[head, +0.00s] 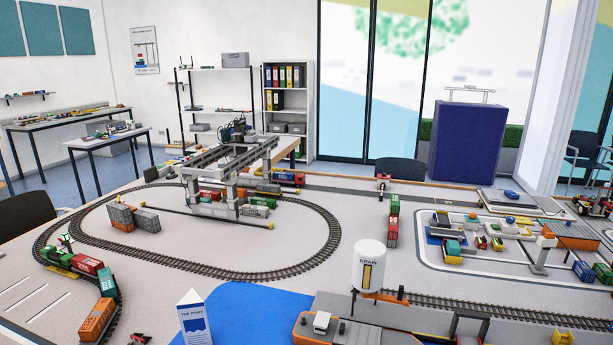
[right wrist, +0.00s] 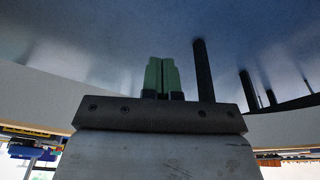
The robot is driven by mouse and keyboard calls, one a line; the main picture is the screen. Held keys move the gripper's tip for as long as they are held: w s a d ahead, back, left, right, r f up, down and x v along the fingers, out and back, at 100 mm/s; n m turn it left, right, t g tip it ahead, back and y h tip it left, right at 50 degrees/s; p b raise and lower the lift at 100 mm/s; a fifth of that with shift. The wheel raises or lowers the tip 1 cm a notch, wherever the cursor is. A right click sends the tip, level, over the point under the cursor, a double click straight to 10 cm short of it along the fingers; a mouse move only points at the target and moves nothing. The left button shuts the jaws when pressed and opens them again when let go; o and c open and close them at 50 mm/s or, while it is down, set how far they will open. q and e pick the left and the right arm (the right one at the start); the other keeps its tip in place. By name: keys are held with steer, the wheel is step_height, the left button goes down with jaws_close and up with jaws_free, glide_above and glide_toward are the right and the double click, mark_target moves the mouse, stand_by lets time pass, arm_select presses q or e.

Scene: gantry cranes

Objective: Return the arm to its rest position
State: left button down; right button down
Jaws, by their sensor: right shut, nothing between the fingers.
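In the right wrist view my right gripper (right wrist: 161,76) shows its two green fingers side by side, shut with nothing between them. It points toward a broad blue-grey surface (right wrist: 100,40), and no object touches the fingertips. Neither of my arms or grippers shows in the head view. My left gripper is in no view.
In the head view a large table holds an oval track (head: 200,271), a grey gantry crane (head: 225,165), a grain silo (head: 369,265) and an orange-and-grey model ship (head: 345,331). A white "The Port" block (head: 194,322) stands at the front. Dark posts (right wrist: 203,70) rise beside my right gripper.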

steer(key=s+d+f+b, duration=0.1)
steer(key=s+f, duration=0.7)
steer(key=f, duration=0.3)
steer(key=s+d+f+g+b, duration=0.1)
steer(key=s+d+f, duration=0.1)
steer(key=s+f, duration=0.7)
step_height(320, 180, down, 2)
steer(key=shift+s+f+g, duration=0.1)
steer(key=shift+s+g, duration=0.2)
